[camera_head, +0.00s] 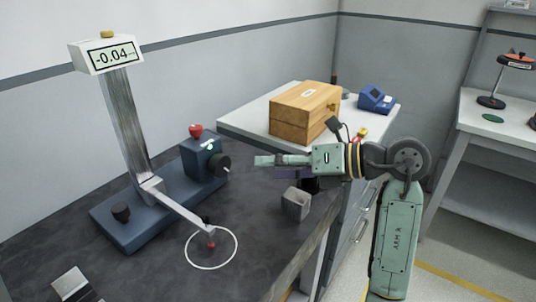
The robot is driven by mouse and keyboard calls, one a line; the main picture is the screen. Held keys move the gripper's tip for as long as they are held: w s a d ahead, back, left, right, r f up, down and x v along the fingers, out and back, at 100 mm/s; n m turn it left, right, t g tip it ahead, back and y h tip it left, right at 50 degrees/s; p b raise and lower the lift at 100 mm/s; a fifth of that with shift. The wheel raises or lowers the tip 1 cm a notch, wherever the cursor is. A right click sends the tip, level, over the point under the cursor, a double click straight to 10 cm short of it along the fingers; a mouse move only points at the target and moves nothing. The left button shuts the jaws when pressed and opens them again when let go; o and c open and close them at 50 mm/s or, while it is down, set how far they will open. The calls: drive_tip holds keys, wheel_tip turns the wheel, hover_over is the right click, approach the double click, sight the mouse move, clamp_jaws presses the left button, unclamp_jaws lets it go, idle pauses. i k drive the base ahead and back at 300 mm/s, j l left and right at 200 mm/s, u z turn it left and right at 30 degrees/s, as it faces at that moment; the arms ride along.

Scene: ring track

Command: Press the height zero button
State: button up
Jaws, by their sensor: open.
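A height gauge stands on the dark bench, with a blue base (120,233), a tall metal column (125,125) and a white display (105,55) reading -0.04. A yellowish button (107,34) sits on top of the display. A red knob or button (195,130) sits on the blue block (203,158) at the base. Which one is the height zero button cannot be told from labels. A probe arm (185,208) reaches to a red tip (211,244) over a white ring. My gripper (262,160) is open, pointing left, to the right of the blue block and apart from it.
A wooden box (303,110) and a blue device (375,98) stand on the white cabinet behind. The front of the bench is mostly clear.

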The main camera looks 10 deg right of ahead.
sight(106, 34)
drive_tip(key=k+l, duration=0.1)
drive_tip(key=l, duration=0.2)
drive_tip(key=k+l, duration=0.15)
drive_tip(key=l, duration=0.2)
drive_tip(key=k+l, duration=0.1)
drive_tip(key=l, duration=0.2)
drive_tip(key=k+l, duration=0.15)
drive_tip(key=l, duration=0.2)
